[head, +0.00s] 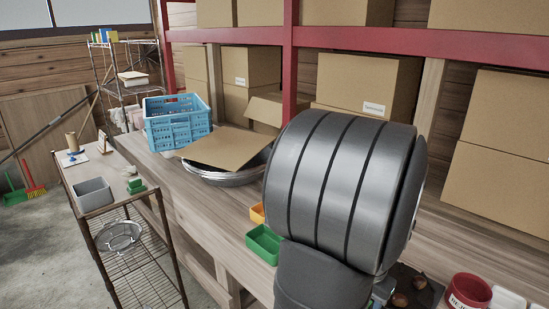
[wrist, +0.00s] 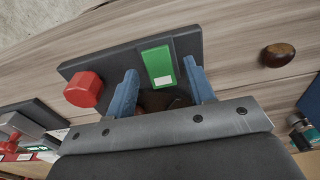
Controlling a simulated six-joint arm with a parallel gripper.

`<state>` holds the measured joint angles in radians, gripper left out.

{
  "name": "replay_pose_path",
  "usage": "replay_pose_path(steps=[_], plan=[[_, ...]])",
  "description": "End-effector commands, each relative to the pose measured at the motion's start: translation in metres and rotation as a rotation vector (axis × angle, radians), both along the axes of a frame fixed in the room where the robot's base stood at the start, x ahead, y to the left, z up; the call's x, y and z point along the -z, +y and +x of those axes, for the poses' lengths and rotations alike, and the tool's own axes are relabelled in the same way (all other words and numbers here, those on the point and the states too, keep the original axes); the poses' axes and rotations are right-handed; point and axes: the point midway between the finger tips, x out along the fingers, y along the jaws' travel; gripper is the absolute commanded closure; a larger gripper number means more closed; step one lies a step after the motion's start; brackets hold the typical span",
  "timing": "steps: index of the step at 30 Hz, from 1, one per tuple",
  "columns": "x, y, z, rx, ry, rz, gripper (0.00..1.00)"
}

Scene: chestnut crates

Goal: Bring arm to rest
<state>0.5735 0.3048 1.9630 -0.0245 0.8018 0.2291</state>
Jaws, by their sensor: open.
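My gripper (wrist: 160,68) shows in the wrist view with its two blue fingers apart, so it is open. Between and beyond the fingers is a dark flat board (wrist: 120,62) with a green and white panel (wrist: 159,66). Something brown and dark lies low between the fingers, partly hidden by the gripper body; I cannot tell what it is. In the head view my large dark arm fills the right centre and hides the gripper.
A red knob-like object (wrist: 83,90) sits at the board's left, and a chestnut (wrist: 278,54) lies on bare wood to the right. Small green (head: 264,246) and orange (head: 257,213) crates stand beside my arm. A red tub (head: 467,291) is at the lower right.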

Motion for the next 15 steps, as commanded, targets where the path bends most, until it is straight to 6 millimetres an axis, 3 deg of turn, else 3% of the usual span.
replay_pose_path(steps=[4, 15], plan=[[-0.006, -0.002, 0.003, -0.001, 0.052, 0.057, 0.51], [-0.083, -0.001, 0.003, -0.001, 0.047, 0.051, 0.51]])
